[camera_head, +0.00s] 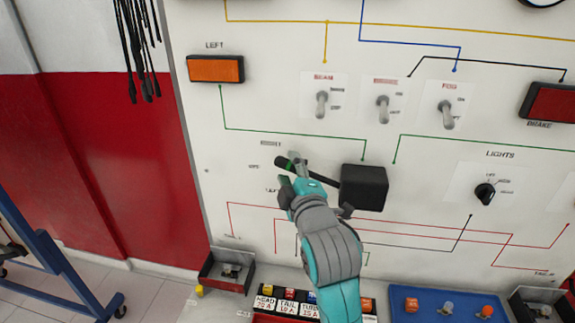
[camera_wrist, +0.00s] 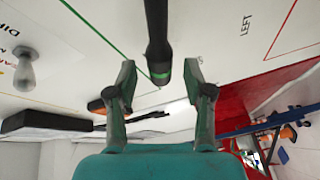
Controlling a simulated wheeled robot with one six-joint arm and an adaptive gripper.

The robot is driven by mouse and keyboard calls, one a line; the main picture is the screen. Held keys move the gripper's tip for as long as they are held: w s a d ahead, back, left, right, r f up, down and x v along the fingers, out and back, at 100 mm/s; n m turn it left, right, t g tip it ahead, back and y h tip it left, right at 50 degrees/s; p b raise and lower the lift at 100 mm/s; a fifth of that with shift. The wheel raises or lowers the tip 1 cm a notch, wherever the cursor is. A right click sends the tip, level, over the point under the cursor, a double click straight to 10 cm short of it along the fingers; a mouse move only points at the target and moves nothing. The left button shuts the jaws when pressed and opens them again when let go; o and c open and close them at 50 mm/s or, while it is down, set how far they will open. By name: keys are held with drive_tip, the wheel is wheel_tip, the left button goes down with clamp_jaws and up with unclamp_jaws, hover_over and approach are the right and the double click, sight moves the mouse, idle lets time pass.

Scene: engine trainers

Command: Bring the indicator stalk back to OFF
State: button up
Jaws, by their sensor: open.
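The indicator stalk (camera_head: 324,179) is a black lever reaching left from a black box (camera_head: 364,187) on the panel. It slopes up to the left, its green-banded tip between the heights of the upper label and the middle OFF label (camera_head: 253,167). A LEFT label (camera_head: 272,190) sits lower, partly hidden. My gripper (camera_head: 293,168) is at the stalk's tip end and hides part of the stalk. In the wrist view my gripper (camera_wrist: 160,77) is open, with the stalk (camera_wrist: 157,35) lying between the fingertips and gaps on both sides.
Toggle switches (camera_head: 383,108) stand above the stalk, and a LIGHTS knob (camera_head: 485,193) is to the right. An orange LEFT lamp (camera_head: 216,69) is at upper left. Fuses (camera_head: 290,300) and a blue tray (camera_head: 440,307) lie below.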

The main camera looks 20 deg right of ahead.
drive_tip(key=shift+w, duration=1.2)
clamp_jaws()
